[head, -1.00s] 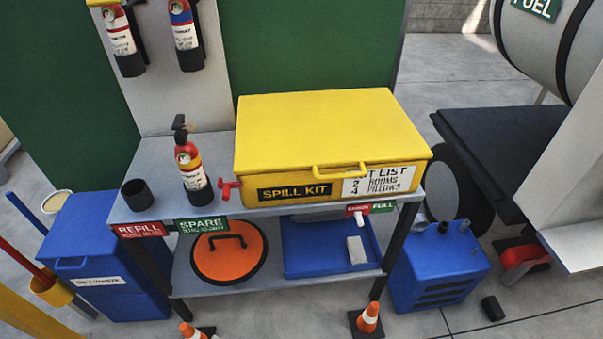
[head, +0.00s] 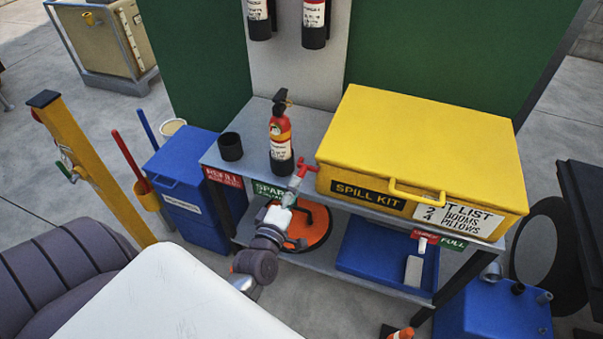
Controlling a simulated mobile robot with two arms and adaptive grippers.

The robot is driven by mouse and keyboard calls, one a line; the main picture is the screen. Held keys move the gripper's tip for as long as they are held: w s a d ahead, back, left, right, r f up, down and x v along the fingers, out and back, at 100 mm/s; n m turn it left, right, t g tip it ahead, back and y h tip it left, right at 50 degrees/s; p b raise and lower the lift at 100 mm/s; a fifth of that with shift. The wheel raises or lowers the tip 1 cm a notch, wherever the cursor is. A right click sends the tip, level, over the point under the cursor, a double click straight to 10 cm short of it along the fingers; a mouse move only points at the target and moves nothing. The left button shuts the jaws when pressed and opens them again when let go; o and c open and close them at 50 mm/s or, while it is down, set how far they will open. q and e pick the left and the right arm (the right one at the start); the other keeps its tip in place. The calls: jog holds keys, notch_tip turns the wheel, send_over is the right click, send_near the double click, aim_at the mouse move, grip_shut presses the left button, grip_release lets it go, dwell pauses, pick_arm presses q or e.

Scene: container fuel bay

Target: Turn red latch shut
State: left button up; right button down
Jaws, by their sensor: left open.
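The red latch (head: 303,171) sticks out at the left end of the yellow spill kit box (head: 420,150), above the shelf's front edge. Its handle slants down to the left. My left gripper (head: 288,199) is open just below the latch, in front of the shelf. Its fingertips are close under the handle's lower end; I cannot tell if they touch it. My right gripper is not in view.
A fire extinguisher (head: 281,135) and a black cup (head: 231,147) stand left of the latch on the grey shelf (head: 255,160). An orange lid (head: 318,222) and blue tray (head: 365,262) lie below. A yellow post (head: 92,165) stands at left.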

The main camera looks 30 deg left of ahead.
aim_at(300, 174)
pick_arm(q)
jog(key=x, duration=0.5)
jog(key=shift+p, duration=0.3)
grip_shut()
